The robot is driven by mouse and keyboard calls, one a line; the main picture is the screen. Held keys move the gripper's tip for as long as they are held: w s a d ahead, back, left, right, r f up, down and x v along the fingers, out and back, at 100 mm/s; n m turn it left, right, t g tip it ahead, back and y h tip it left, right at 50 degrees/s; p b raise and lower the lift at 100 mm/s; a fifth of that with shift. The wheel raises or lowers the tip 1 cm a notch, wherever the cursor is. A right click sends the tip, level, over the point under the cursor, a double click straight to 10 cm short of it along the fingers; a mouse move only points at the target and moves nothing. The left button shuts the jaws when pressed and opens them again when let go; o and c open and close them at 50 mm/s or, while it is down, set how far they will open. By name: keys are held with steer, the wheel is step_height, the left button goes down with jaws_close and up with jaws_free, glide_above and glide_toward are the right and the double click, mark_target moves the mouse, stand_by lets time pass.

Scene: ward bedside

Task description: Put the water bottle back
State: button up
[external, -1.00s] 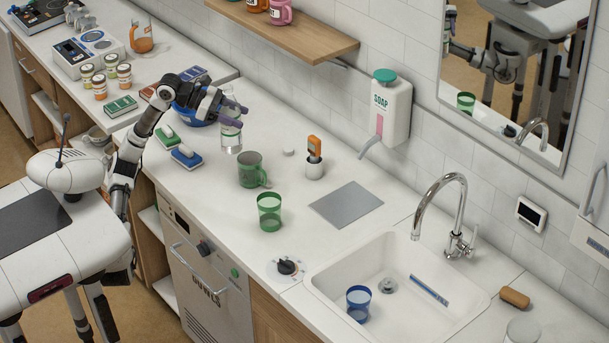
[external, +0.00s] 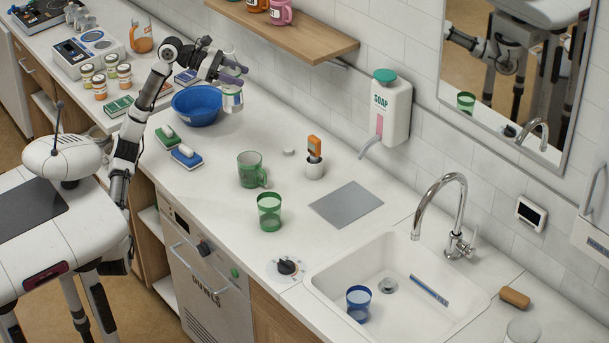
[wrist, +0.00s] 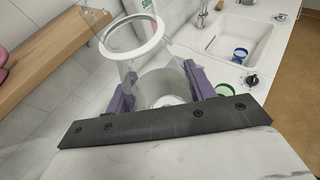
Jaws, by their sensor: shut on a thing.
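The water bottle (external: 232,101) is a clear, see-through vessel with a white band. My gripper (external: 234,77) is shut on it near its top and holds it above the white counter, beside the blue bowl. In the wrist view the bottle (wrist: 160,72) sits between the two purple fingers of my gripper (wrist: 160,92), with its pale ring toward the upper left. The fingers hide part of the bottle in the external view.
A blue bowl (external: 197,106) stands just left of the bottle. Two sponges (external: 186,156), a green mug (external: 251,169) and a green glass (external: 269,211) are on the counter. A wooden shelf (external: 285,35) juts from the wall behind. Bare counter lies right of the bowl.

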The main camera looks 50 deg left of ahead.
steer(key=w+a+f+p, duration=0.2)
steer(key=w+a+p, duration=0.75)
steer(key=a, duration=0.45)
step_height(320, 180, down, 25)
steer(key=p, duration=0.2)
steer(key=shift+w+f, duration=0.15)
steer(key=shift+w, duration=0.15)
steer(key=shift+f+y, duration=0.1)
steer(key=shift+y, duration=0.2)
steer(key=shift+f, duration=0.15)
steer(key=o, duration=1.1)
steer(key=shift+o, duration=0.3)
steer(key=shift+r, duration=0.2)
